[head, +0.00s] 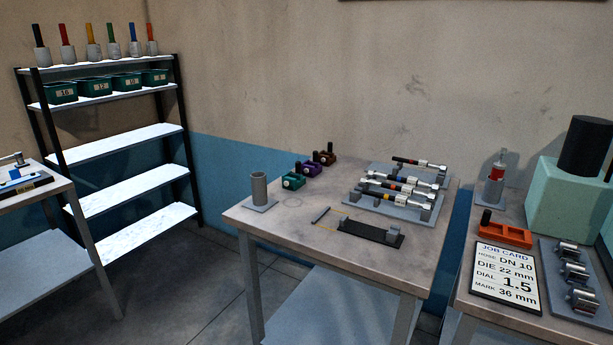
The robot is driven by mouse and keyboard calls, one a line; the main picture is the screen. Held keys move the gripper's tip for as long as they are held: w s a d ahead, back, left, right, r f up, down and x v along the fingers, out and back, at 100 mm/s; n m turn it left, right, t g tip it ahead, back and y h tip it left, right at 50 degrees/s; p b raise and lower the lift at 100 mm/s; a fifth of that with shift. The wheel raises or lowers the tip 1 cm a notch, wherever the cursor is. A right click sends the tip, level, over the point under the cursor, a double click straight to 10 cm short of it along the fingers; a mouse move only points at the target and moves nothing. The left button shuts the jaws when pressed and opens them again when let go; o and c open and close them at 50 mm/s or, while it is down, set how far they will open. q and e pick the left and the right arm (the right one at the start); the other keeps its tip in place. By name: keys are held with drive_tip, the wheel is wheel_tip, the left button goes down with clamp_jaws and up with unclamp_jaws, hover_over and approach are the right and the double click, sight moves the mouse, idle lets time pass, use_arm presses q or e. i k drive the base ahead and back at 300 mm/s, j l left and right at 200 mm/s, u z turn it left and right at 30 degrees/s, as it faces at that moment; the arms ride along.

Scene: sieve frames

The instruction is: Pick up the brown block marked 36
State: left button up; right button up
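A dark reddish-brown block (324,158) with a black knob stands on the middle table (290,228), near its back left edge. It is the farthest of a slanting row of three similar blocks. A purple block (308,169) stands just in front of it, and a green block (292,181) is nearest. Any number on the brown block is too small to read. Neither of my grippers shows in the head view.
A grey upright tube (259,189) stands left of the blocks. Racks with silver-ended rods (402,188) stand to the right, and a black fixture (370,233) lies in front. The right table holds a job card (506,275) and an orange block (505,235). A shelf (125,133) stands left.

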sight(331, 158)
drive_tip(key=u, duration=0.1)
drive_tip(key=k+j+z, duration=0.1)
drive_tip(key=k+j, duration=0.25)
drive_tip(key=u, duration=0.3)
drive_tip(key=i+j+u, duration=0.1)
drive_tip(key=i+u, duration=0.4)
drive_tip(key=i, duration=0.25)
drive_tip(key=i+u, duration=0.35)
drive_tip(key=i, duration=0.4)
drive_tip(key=i+l+u, duration=0.1)
drive_tip(key=i+u, duration=0.25)
drive_tip(key=i, duration=0.4)
